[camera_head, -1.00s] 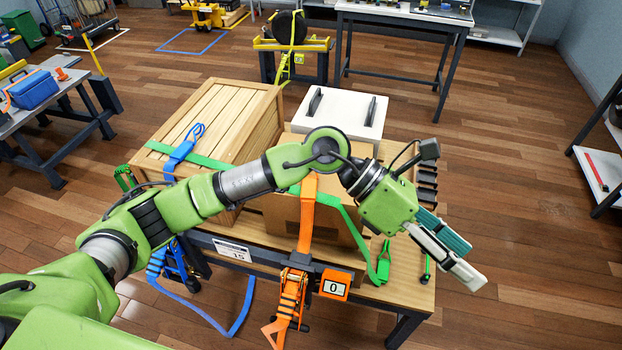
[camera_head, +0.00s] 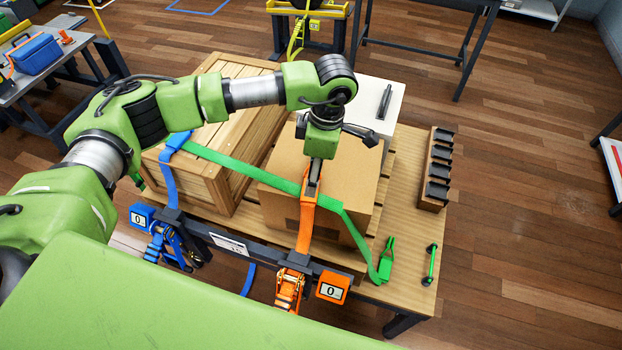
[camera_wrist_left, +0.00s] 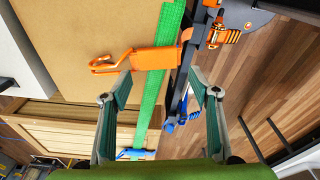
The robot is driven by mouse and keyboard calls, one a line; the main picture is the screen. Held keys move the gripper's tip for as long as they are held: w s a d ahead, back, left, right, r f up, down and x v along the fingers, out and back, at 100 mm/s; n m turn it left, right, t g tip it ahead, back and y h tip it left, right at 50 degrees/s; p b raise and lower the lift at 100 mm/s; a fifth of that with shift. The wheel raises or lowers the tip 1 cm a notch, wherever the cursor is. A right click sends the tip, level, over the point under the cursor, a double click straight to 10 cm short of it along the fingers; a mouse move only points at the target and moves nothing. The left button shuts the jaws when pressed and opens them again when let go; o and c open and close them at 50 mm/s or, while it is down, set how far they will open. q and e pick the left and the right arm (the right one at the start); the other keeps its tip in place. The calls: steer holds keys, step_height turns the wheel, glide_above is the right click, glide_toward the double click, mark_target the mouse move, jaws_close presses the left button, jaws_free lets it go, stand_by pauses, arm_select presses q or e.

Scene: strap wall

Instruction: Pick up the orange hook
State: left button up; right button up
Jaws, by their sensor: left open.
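The orange hook (camera_wrist_left: 106,66) lies on top of the cardboard box (camera_wrist_left: 80,25) in the left wrist view, at the end of a short orange strap (camera_wrist_left: 155,61). In the head view the strap (camera_head: 305,228) runs down the box's front side, and the hook end is largely hidden by my left gripper (camera_head: 312,184). In the left wrist view my left gripper (camera_wrist_left: 158,92) is open and empty, its fingers wide apart. The hook lies ahead of and to the left of the fingertips, not between them. My right gripper is not in view.
A green strap (camera_head: 245,172) crosses the wooden crate (camera_head: 225,130) and the box, passing under the orange strap. An orange ratchet (camera_head: 289,287) sits on the table's front rail. A black-slotted wooden rack (camera_head: 435,170) stands at right. The table's right part is mostly clear.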

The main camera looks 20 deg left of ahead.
mark_target(308, 202)
arm_select(q)
steer(key=f+p, duration=0.2)
steer(key=shift+w+a+f, duration=0.1)
steer(key=shift+a+f, duration=0.1)
steer(key=shift+f, duration=0.1)
steer(key=f, duration=0.1)
steer(key=f+p, duration=0.1)
steer(key=f, duration=0.1)
steer(key=shift+a+f+p, duration=0.25)
steer(key=shift+f+p, duration=0.05)
steer(key=shift+f, duration=0.2)
steer(key=c, duration=0.9)
steer(key=shift+c, duration=0.4)
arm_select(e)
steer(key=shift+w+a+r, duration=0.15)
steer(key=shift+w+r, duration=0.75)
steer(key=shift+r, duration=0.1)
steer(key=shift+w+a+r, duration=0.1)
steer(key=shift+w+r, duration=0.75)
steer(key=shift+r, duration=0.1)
